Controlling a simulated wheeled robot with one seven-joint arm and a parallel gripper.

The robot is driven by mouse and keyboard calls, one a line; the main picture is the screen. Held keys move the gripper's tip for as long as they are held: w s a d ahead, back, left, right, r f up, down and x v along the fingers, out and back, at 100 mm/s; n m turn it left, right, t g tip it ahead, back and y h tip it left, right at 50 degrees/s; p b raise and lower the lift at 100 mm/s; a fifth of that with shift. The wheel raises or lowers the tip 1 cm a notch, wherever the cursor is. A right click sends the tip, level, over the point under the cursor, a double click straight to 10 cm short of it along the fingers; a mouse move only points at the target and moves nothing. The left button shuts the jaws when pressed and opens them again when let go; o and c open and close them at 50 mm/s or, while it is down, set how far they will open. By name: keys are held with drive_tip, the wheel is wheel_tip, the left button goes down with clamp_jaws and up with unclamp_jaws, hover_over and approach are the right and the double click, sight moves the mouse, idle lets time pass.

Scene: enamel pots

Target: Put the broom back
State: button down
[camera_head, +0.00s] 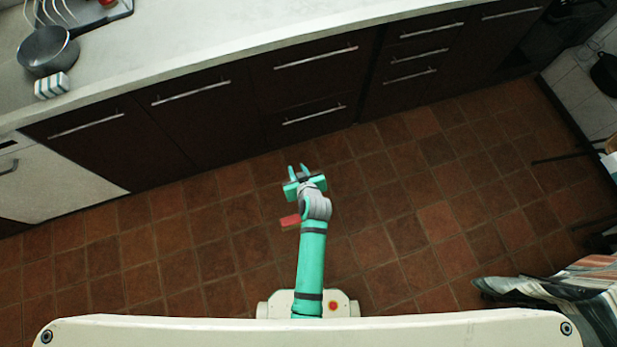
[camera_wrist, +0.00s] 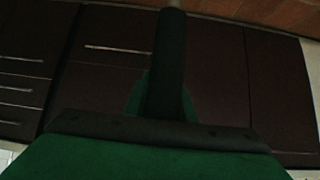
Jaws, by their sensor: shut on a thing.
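My gripper (camera_head: 297,172) is stretched out over the tiled floor in the head view, in front of the dark cabinets. In the wrist view, a dark round handle (camera_wrist: 166,62) stands between the green fingers, and my gripper is shut on it. It looks like the broom's handle. It runs toward the top of that view, where it turns lighter grey near the floor. A red piece (camera_head: 290,221) shows low beside my arm in the head view; it may be the broom's head. The arm hides most of the broom there.
Dark cabinets (camera_head: 205,125) with bar handles run along the far side under a pale worktop (camera_head: 230,32). A grey pot (camera_head: 48,50) and a striped cloth (camera_head: 52,86) lie on it. Striped fabric (camera_head: 570,290) is at lower right. The tiled floor (camera_head: 420,215) around is clear.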

drive_tip(key=w+d+f, duration=0.1)
drive_tip(key=w+f, duration=1.2)
drive_tip(key=shift+w+d, duration=0.35)
drive_tip(key=c, duration=1.5)
unclamp_jaws()
drive_tip(key=shift+f, duration=0.15)
drive_tip(key=shift+w, duration=0.1)
